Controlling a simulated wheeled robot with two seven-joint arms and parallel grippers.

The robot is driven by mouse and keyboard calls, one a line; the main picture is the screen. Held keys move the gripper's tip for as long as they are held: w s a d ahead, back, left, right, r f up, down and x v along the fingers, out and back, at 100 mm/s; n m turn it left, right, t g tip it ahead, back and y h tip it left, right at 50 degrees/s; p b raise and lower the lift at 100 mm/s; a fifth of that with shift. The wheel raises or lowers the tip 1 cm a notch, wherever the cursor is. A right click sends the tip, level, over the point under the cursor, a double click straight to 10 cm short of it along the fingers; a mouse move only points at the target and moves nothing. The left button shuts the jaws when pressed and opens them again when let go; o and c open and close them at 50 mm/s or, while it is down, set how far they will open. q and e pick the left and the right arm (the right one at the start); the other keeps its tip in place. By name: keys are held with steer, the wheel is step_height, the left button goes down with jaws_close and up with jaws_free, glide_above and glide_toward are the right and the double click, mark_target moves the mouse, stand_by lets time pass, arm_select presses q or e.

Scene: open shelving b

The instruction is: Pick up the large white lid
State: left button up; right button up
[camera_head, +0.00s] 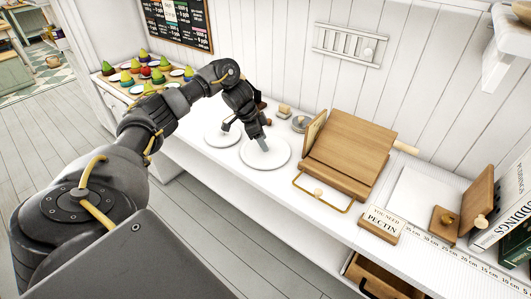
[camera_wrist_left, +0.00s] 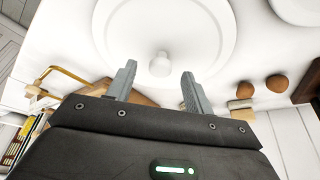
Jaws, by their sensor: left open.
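The large white lid (camera_head: 268,160) lies flat on the white counter, the nearer and larger of two white discs in the head view. In the left wrist view the lid (camera_wrist_left: 205,40) fills the top centre, with its round white knob (camera_wrist_left: 160,66) facing the camera. My left gripper (camera_head: 245,137) is open over the lid's left part. In the wrist view the open fingers (camera_wrist_left: 159,72) stand on either side of the knob in the picture. Whether they are level with it I cannot tell. In the head view the knob is hidden behind the gripper. My right gripper is not in view.
A smaller white disc (camera_head: 218,140) lies just left of the lid. A wooden stand (camera_head: 345,150) with a brass bar is close on the right. A small round grey item (camera_head: 300,123) and small wooden pieces (camera_head: 284,111) sit behind. The wall is near at the back.

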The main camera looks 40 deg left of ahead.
arm_select(q)
steer(key=shift+w+d+f, duration=0.15)
steer(key=shift+w+f, duration=0.05)
steer(key=shift+f, duration=0.35)
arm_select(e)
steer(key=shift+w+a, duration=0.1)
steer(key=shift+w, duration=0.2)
arm_select(q)
steer(key=shift+c, duration=0.4)
steer(key=c, duration=1)
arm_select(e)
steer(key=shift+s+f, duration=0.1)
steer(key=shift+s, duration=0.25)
